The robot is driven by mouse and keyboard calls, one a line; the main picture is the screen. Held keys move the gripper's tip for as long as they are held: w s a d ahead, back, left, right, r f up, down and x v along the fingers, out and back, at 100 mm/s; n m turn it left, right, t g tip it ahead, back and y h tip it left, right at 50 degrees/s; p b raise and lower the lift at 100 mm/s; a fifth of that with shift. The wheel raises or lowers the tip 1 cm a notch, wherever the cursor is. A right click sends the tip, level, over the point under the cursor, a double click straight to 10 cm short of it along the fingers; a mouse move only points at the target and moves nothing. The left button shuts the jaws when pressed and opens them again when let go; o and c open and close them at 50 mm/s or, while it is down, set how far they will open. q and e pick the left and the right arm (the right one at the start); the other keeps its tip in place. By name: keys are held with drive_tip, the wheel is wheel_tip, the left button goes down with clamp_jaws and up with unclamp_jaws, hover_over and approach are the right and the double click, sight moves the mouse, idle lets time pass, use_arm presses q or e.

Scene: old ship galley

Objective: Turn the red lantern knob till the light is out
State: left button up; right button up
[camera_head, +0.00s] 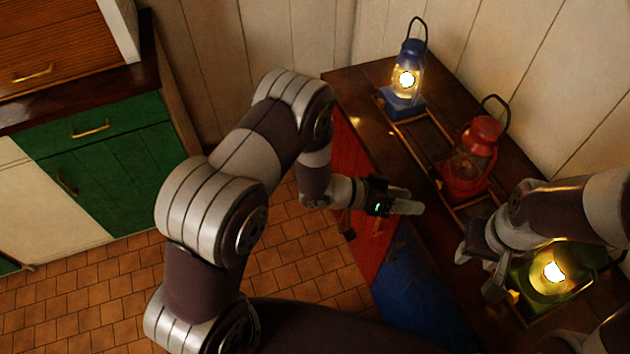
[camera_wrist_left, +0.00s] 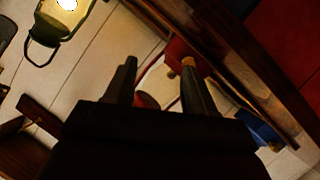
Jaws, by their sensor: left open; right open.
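The red lantern (camera_head: 474,160) stands upright on the dark wooden counter, between a blue and a green lantern. Its glass shows no bright glow in the head view. My left gripper (camera_head: 414,206) is open, just left of the red lantern and apart from it in the head view. In the left wrist view the two fingers (camera_wrist_left: 158,75) stand apart, with red parts of the lantern (camera_wrist_left: 178,50) seen between and beyond them. I cannot clearly make out its knob. My right gripper (camera_head: 482,270) is open, beside the green lantern.
The blue lantern (camera_head: 405,88) is lit at the back of the counter (camera_head: 365,85). The lit green lantern (camera_head: 572,290) is at the right, partly behind my right arm. Wooden trays (camera_head: 412,124) lie under the lanterns. A plank wall is close behind. Tiled floor is at the left.

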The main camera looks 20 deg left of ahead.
use_arm(q)
drive_tip(key=n+t, duration=0.1)
approach(436, 186)
drive_tip(key=shift+y, duration=0.3)
drive_tip(key=x, duration=0.7)
drive_tip(key=shift+d, duration=0.25)
drive_tip(key=shift+w+d+r+m+t+y+p, duration=0.1)
drive_tip(key=shift+d+r+m+t+y+p, duration=0.1)
drive_tip(key=shift+m+t+y+p, duration=0.3)
drive_tip(key=m+t, duration=0.1)
drive_tip(key=m, duration=0.1)
drive_tip(key=m+y+p, duration=0.1)
drive_tip(key=shift+s+m+t+y, duration=0.3)
drive_tip(key=shift+s+m+t, duration=0.05)
drive_tip(key=shift+m+t, duration=0.05)
drive_tip(key=s+a+r+n+g+y+b, duration=0.1)
drive_tip(key=s+a+r+n+y, duration=0.1)
drive_tip(key=a, duration=0.7)
drive_tip(key=s+a+r+n+g+y+b, duration=0.1)
drive_tip(key=s+a+r+n+g+y, duration=0.1)
drive_tip(key=s+a, duration=0.4)
drive_tip(key=s+a+r+n+g+y+b, duration=0.1)
drive_tip(key=s+a+r+n+y, duration=0.3)
drive_tip(key=a, duration=0.8)
drive_tip(key=shift+s+y+b, duration=0.55)
drive_tip(key=shift+y, duration=0.45)
